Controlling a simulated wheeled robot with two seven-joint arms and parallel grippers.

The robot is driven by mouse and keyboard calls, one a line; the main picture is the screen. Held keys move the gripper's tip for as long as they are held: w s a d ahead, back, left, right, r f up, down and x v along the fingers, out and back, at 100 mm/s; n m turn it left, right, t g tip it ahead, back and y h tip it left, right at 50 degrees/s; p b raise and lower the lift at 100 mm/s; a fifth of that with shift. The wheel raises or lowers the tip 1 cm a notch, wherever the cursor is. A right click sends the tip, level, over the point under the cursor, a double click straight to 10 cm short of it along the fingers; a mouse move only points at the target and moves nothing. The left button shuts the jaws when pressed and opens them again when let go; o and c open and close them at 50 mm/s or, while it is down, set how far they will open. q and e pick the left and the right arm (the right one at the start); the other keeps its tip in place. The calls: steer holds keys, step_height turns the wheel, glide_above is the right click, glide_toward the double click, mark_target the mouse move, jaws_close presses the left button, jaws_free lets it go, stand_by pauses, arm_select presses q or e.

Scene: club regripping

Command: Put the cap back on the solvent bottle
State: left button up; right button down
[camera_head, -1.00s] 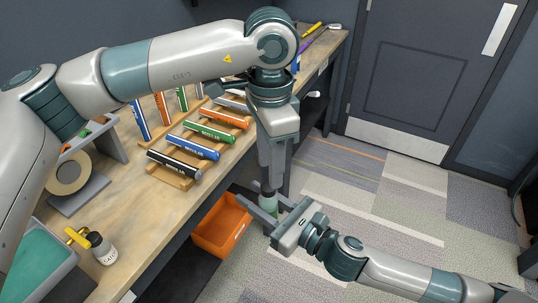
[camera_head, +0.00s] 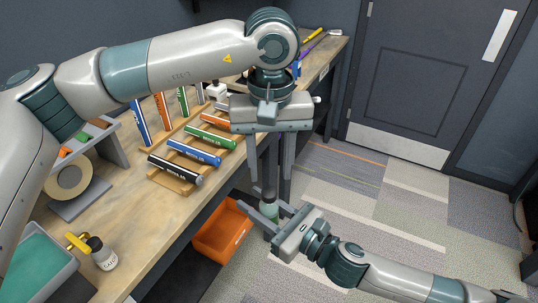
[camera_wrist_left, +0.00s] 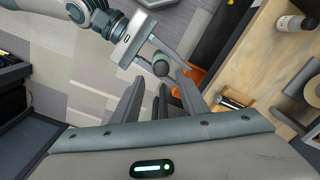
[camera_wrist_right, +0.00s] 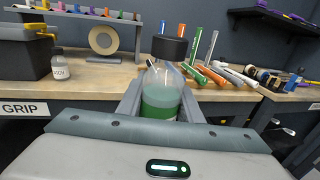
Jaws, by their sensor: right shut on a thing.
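The solvent bottle (camera_head: 270,212), clear with green liquid, is upright in my right gripper (camera_head: 272,216), which is shut around its body; it also shows in the right wrist view (camera_wrist_right: 161,95). A black cap (camera_wrist_right: 170,49) sits at the top of the bottle's neck, looking slightly off-centre. I cannot tell whether it is fully seated. My left gripper (camera_head: 269,180) points down above the bottle with its fingers spread apart and nothing between them. In the left wrist view, the dark cap (camera_wrist_left: 160,68) shows just beyond the open fingers (camera_wrist_left: 160,90).
The wooden bench (camera_head: 130,225) on the left holds a rack of coloured grip tubes (camera_head: 192,150), a tape roll (camera_head: 70,180) and a small white bottle (camera_head: 104,258). An orange bin (camera_head: 222,232) stands below the bench edge. Carpet is clear to the right.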

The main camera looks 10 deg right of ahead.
arm_select(q)
steer(key=n, duration=0.4)
steer(key=shift+r+n, duration=0.15)
steer(key=shift+n, duration=0.25)
steer(key=n, duration=0.4)
steer(key=shift+r, duration=0.15)
steer(key=n, duration=0.6)
steer(key=shift+a+r, duration=0.1)
steer(key=shift+r, duration=0.05)
steer(key=n, duration=0.4)
steer(key=shift+r, duration=0.15)
steer(key=n, duration=0.6)
steer(key=shift+r, duration=0.15)
steer(key=n, duration=0.4)
steer(key=shift+r+n, duration=0.15)
steer(key=shift+n, duration=0.15)
steer(key=n, duration=0.4)
steer(key=shift+r, duration=0.1)
steer(key=n, duration=0.5)
steer(key=shift+r, duration=0.15)
